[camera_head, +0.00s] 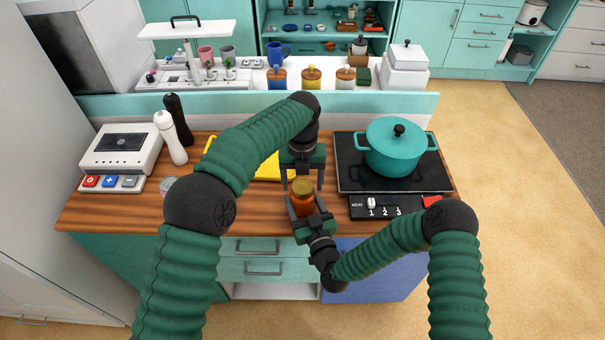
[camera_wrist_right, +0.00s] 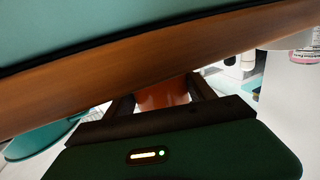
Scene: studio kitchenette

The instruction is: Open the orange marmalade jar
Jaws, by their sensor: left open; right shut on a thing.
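The orange marmalade jar (camera_head: 304,206) has an amber body and a yellowish lid (camera_head: 302,187). It looks upright at the front edge of the wooden counter. My right gripper (camera_head: 307,213) is shut on the jar's body from the front. In the right wrist view, part of the orange jar (camera_wrist_right: 162,95) shows between the fingers of the right gripper (camera_wrist_right: 161,97). My left gripper (camera_head: 302,184) points down from above, open, with its fingers on either side of the lid. I cannot tell whether they touch it.
The wooden counter (camera_head: 110,208) also bears a yellow board (camera_head: 268,168) behind my left arm, a scale-like device (camera_head: 122,150) and white (camera_head: 168,133) and black mills at left. A teal pot (camera_head: 393,150) stands on the black hob (camera_head: 347,165) at right.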

